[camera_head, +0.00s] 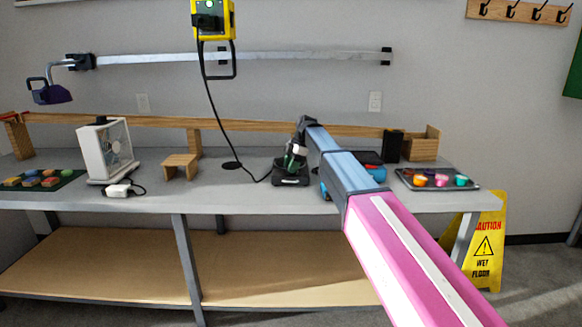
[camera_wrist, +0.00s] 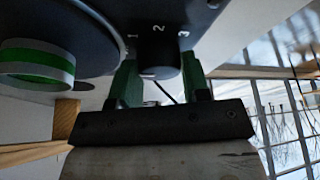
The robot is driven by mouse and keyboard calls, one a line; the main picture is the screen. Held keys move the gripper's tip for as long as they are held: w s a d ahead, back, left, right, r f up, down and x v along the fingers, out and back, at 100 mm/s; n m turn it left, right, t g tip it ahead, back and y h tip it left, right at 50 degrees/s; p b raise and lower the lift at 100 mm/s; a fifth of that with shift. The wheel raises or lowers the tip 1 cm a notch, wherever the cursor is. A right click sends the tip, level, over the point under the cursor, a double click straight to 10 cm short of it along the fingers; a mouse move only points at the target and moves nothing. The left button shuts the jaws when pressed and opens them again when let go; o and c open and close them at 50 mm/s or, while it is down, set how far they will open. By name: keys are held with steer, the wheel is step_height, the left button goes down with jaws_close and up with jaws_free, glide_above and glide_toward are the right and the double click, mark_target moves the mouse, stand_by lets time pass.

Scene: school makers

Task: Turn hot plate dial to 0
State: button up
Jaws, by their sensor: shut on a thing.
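The hot plate (camera_head: 291,180) is a small black unit on the grey workbench, partly hidden by my arm and gripper in the head view. In the wrist view its dark panel (camera_wrist: 206,16) fills the top, with white numbers 1, 2 and 3 beside the black round dial (camera_wrist: 158,52). A small pale mark shows at the dial's lower edge. I cannot see a 0. My gripper (camera_wrist: 160,70) has its green fingers on both sides of the dial, shut on it. In the head view my gripper (camera_head: 293,158) is over the hot plate.
A green-and-white round object (camera_wrist: 38,65) is on the hot plate's burner, left of the dial. A yellow box (camera_head: 213,18) hangs above with a black cable. A white fan (camera_head: 105,150), a wooden stand (camera_head: 180,166) and a tray of colored cups (camera_head: 408,182) are on the bench.

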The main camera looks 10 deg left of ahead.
stand_by(0.3)
steer(key=o, duration=0.9)
